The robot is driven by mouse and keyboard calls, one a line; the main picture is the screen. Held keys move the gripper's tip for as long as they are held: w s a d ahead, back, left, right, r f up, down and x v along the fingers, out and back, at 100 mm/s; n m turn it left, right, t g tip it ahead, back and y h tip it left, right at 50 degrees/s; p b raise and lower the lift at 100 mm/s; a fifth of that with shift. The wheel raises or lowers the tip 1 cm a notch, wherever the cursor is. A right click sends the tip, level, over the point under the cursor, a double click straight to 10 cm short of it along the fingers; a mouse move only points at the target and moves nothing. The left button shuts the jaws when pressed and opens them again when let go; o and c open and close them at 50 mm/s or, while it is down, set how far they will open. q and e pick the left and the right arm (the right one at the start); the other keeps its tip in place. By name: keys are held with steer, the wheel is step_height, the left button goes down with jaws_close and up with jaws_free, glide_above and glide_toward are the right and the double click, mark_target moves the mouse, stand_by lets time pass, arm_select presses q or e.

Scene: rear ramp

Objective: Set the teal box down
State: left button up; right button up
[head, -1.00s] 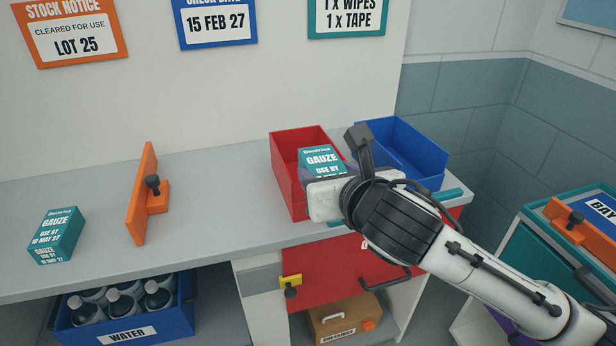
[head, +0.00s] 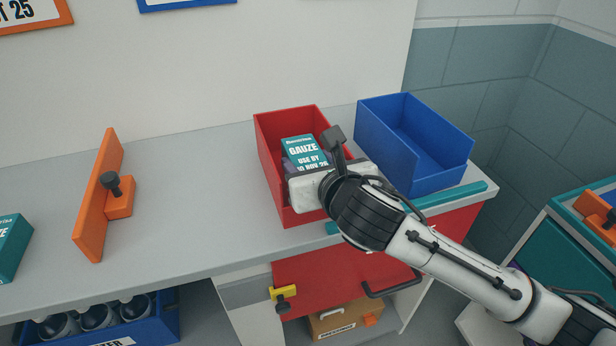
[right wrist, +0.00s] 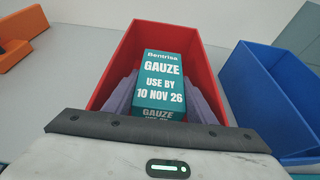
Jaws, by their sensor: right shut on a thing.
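The teal gauze box (head: 303,148), with white print reading "use by 10 Nov 26", is inside the outline of the red bin (head: 266,150). My right gripper (right wrist: 160,92) is shut on it, with a purple-grey finger on each side. The box (right wrist: 163,78) looks upright in the right wrist view, with the red bin walls (right wrist: 111,75) around it. The box's underside is hidden, so I cannot tell whether it touches the bin floor. My left gripper is not in view.
An empty blue bin (head: 443,165) stands to the right of the red bin. An orange upright plate (head: 95,205) stands on the grey counter (head: 200,190) at left. Another teal box (head: 10,248) is at the left edge. A teal strip (head: 455,195) runs along the counter's front right.

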steer(key=shift+f, duration=1.8)
steer(key=o, duration=1.1)
steer(key=shift+f, duration=0.1)
steer(key=shift+s+r, duration=0.25)
steer(key=shift+r, duration=0.05)
steer(key=v, duration=1.1)
steer(key=shift+s+d, duration=0.15)
steer(key=shift+s, duration=0.1)
